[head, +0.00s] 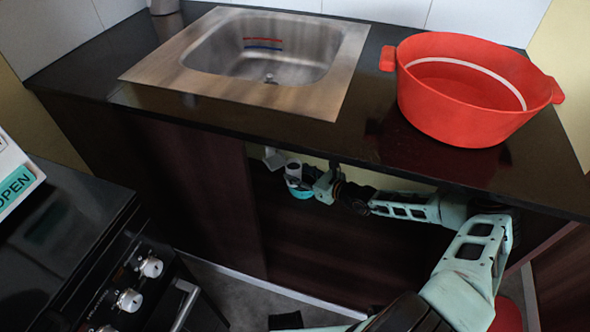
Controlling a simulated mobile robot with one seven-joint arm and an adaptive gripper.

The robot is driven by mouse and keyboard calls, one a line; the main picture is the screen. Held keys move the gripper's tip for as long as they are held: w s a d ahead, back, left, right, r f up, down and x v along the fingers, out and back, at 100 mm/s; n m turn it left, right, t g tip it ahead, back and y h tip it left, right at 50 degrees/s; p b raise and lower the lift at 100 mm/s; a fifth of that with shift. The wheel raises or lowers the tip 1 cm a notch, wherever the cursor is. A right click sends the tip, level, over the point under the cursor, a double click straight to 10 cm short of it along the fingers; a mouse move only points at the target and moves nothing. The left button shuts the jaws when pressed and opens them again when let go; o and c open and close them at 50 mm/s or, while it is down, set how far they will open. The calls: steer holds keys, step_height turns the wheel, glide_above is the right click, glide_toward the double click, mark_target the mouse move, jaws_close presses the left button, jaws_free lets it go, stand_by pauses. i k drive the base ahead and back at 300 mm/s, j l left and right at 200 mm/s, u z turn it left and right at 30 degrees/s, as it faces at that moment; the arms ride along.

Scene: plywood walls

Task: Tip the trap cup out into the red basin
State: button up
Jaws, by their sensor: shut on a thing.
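The trap cup (301,193) is a small teal cup below the counter, at the lower end of a grey-white drain pipe (292,172). My gripper (313,186) reaches in under the counter from the right and is shut on the cup. The fingers partly hide the cup, and I cannot tell whether it is still joined to the pipe or what is inside. The red basin (455,112) stands upright on the counter at the right. It has two side handles and a white line around its inside.
A dark counter (375,110) overhangs my arm, with its front edge close above. A steel sink (270,50) with red and blue marks is set in it. A black stove (75,235) with knobs stands at the left. Dark cabinet panels flank the opening.

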mark_target(460, 90)
steer(key=k, duration=1.5)
